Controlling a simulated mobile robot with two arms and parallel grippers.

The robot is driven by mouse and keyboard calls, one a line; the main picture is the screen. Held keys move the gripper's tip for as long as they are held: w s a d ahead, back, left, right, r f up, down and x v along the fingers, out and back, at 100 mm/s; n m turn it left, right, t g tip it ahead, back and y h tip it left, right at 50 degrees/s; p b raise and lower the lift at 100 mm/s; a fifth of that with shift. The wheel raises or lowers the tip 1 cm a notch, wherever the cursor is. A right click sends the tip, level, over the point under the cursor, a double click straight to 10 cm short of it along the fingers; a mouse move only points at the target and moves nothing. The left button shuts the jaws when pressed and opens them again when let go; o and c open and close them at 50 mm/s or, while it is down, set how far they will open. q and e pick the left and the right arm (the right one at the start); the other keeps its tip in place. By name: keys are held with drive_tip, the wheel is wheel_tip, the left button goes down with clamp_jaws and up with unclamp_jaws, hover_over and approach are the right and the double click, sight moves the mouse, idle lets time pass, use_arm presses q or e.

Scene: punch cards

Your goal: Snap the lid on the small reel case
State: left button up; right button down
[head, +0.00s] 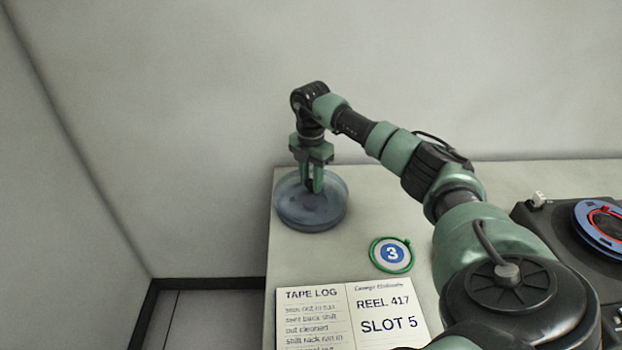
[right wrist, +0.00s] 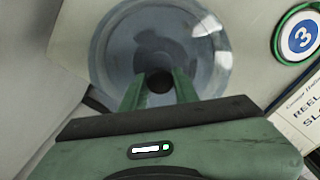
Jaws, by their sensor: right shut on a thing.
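The small reel case (head: 308,222) is a round, translucent blue-grey case near the table's far left corner. A clear round lid (head: 332,190) with a dark knob (right wrist: 157,80) lies over it; I cannot tell whether its rim is fully seated. My right gripper (head: 312,188) points straight down at the middle of the lid. In the right wrist view its green fingers (right wrist: 160,90) are shut on the knob. The fingers hide part of the lid and knob. My left gripper is not in view.
A green-rimmed disc marked 3 (head: 391,254) lies right of the case. A tape log card (head: 350,315) lies at the front. A dark machine with a blue reel (head: 600,222) stands at the right. The table's left edge is close to the case.

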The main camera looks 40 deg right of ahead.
sight(311, 182)
drive_tip(key=shift+p, duration=0.95)
idle(0.8)
drive_tip(key=shift+f+b, duration=0.45)
drive_tip(key=shift+f, duration=0.45)
idle(0.4)
drive_tip(key=shift+p, duration=0.3)
idle(0.5)
drive_tip(key=shift+f+b, duration=0.4)
drive_tip(key=shift+f, duration=0.45)
drive_tip(key=c, duration=1)
unclamp_jaws()
drive_tip(key=shift+c, duration=1)
